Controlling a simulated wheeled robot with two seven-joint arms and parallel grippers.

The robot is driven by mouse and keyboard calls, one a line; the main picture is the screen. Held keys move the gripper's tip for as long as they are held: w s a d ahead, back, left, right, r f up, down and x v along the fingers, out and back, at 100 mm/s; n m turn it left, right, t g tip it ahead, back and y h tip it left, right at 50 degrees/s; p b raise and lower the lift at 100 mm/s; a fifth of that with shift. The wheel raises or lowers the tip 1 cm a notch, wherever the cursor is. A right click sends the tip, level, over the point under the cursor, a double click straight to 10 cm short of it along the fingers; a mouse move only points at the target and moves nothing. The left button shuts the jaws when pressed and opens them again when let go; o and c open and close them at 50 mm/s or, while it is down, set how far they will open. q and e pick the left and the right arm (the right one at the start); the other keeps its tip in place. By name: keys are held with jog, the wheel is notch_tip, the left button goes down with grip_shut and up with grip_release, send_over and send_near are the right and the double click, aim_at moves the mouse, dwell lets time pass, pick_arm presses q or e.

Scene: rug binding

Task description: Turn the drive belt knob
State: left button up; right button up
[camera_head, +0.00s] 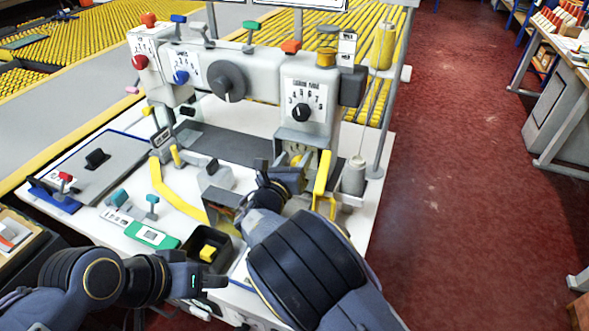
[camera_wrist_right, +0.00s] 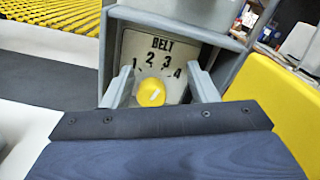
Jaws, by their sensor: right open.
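The drive belt knob (camera_wrist_right: 151,92) is a round yellow knob with a white mark, in the right wrist view. It sits on a pale plate (camera_wrist_right: 130,48) lettered BELT, with numbers 1 to 4 around it. My right gripper (camera_wrist_right: 162,88) is open, with one finger on each side of the knob; I cannot tell whether they touch it. In the head view my right gripper (camera_head: 284,177) is at the recess under the machine head and largely hides the knob. My left gripper (camera_head: 208,281) is low at the front, by the black tray; its jaws are unclear.
The white machine (camera_head: 260,72) carries other dials and levers above. A yellow guard (camera_head: 322,180) stands just right of my right gripper. A black tray (camera_head: 222,238) with a yellow block is at the front. Red floor lies right.

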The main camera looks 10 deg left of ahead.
jog(key=s+d+r, duration=0.2)
jog(key=s+r, duration=0.7)
jog(key=s, duration=0.4)
jog(key=shift+s+d, duration=0.25)
jog(key=shift+d, duration=0.15)
jog(key=shift+r, duration=0.1)
